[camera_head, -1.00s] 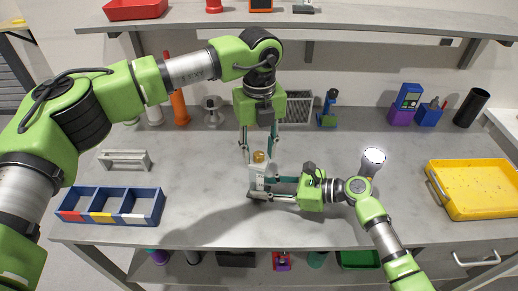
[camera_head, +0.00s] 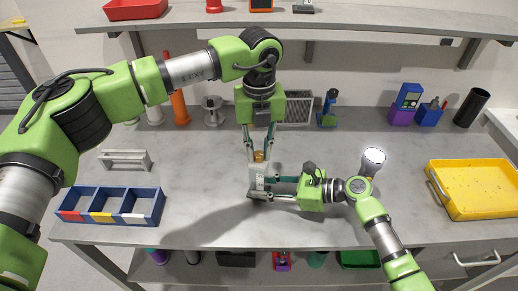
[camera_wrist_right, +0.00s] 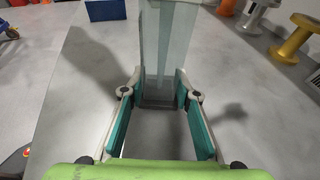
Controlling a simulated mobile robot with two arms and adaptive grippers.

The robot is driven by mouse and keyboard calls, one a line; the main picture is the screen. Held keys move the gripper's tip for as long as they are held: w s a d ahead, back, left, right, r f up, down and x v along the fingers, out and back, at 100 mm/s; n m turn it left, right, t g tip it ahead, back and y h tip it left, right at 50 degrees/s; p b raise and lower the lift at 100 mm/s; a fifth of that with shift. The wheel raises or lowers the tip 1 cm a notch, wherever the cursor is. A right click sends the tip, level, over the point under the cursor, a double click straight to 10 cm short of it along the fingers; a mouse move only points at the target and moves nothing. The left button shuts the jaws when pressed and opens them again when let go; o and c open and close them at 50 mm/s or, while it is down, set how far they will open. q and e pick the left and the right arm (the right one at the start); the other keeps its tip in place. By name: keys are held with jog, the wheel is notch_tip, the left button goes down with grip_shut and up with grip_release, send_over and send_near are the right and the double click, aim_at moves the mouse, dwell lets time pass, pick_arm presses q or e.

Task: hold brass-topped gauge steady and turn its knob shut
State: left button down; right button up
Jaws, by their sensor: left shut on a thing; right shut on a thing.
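The brass-topped gauge stands upright near the middle of the grey bench, with a pale, clear body (camera_head: 257,173) and a brass knob (camera_head: 259,156) on top. My left gripper (camera_head: 259,158) reaches down from above and is shut on the brass knob. My right gripper (camera_head: 262,188) comes in low from the right and is shut on the lower body. In the right wrist view the gauge's body (camera_wrist_right: 168,45) stands between the fingertips of my right gripper (camera_wrist_right: 160,88), above a dark base. The knob is out of that view.
A blue three-part bin (camera_head: 112,206) and a grey bracket (camera_head: 125,160) lie to the left. A yellow tray (camera_head: 480,190) is at the right. A white-topped round thing (camera_head: 373,158) stands behind my right arm. Several items line the back; the front middle is bare.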

pick_arm(q)
jog(key=m, duration=0.4)
jog(key=shift+m, duration=0.3)
jog(key=m, duration=0.3)
jog(key=shift+m, duration=0.3)
jog(key=m, duration=0.4)
jog(key=shift+a, duration=0.1)
jog(key=shift+w+m, duration=0.1)
jog(key=shift+m, duration=1.7)
jog(key=c, duration=1.9)
grip_release()
